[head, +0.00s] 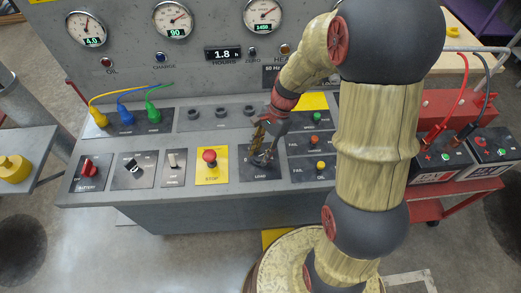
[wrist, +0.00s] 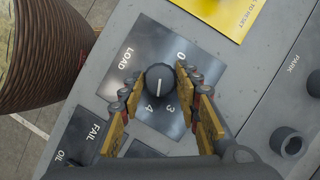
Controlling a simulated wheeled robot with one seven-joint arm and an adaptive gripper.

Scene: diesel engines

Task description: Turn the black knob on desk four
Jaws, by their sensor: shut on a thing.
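The black knob (wrist: 159,86) is round with a white line on its face, running nearly up and down in the wrist view. It sits on a dark plate (wrist: 140,48) marked LOAD, with 0, 3 and 4 showing around it. My gripper (wrist: 158,83) has a yellow-faced finger on each side of the knob and is shut on it. In the head view my gripper (head: 263,158) is lowered over the LOAD plate (head: 247,172) and mostly covers the knob.
A red stop button (head: 210,157) on a yellow plate stands left of the LOAD plate. Small lamps marked FAIL (head: 315,140) lie to the right. Several empty sockets (head: 220,112) and colored cables (head: 122,112) are behind. Gauges (head: 173,19) line the upright panel.

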